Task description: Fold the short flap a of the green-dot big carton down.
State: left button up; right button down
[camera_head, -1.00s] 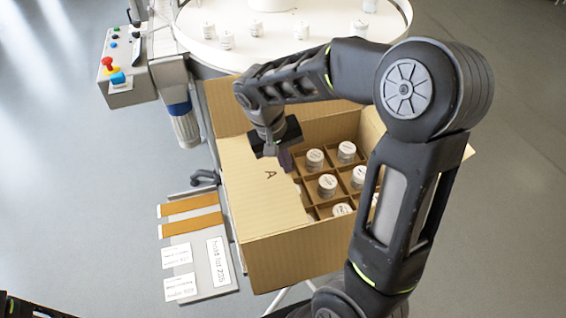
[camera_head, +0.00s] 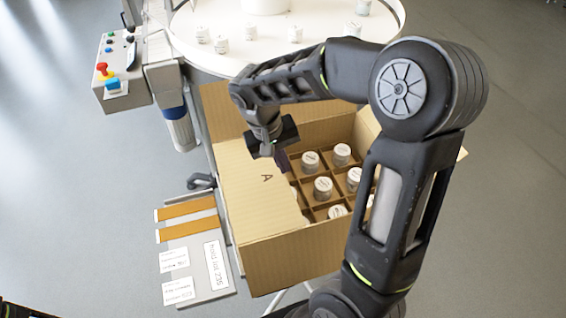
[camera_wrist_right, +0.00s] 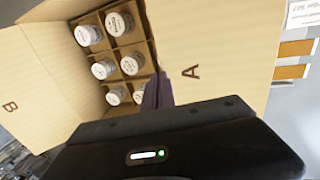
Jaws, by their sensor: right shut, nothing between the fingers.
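The big carton (camera_head: 300,262) stands open on a stand; no green dot shows on it. Its short flap a, marked A (camera_head: 250,190), leans inward over the left part of the opening and looks nearly level. It also shows at the right in the right wrist view (camera_wrist_right: 215,60). My right gripper (camera_head: 281,162) is shut and empty, pointing down at the inner edge of flap a. In the right wrist view its purple fingertips (camera_wrist_right: 157,92) are beside that edge; contact is unclear. My left gripper is out of view.
White-lidded jars (camera_head: 323,187) stand in the carton's divider cells. Flap B (camera_wrist_right: 35,95) stands outward in the right wrist view. A round white table (camera_head: 270,50) is behind, a control box (camera_head: 122,85) at the back left, and a labelled panel (camera_head: 195,262) left of the carton.

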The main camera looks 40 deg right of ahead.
jog(key=shift+r, duration=0.1)
jog(key=p+v, duration=0.1)
jog(key=v, duration=0.1)
jog(key=d+p+v, duration=0.1)
jog(key=p+v, duration=0.1)
jog(key=shift+s+r+p, duration=0.1)
jog(key=shift+r+p, duration=0.1)
jog(key=shift+p, duration=0.1)
jog(key=d+b+v, duration=0.1)
jog(key=d+v, duration=0.1)
jog(key=v, duration=0.7)
jog(key=shift+s+r, duration=0.4)
jog(key=shift+s, duration=0.05)
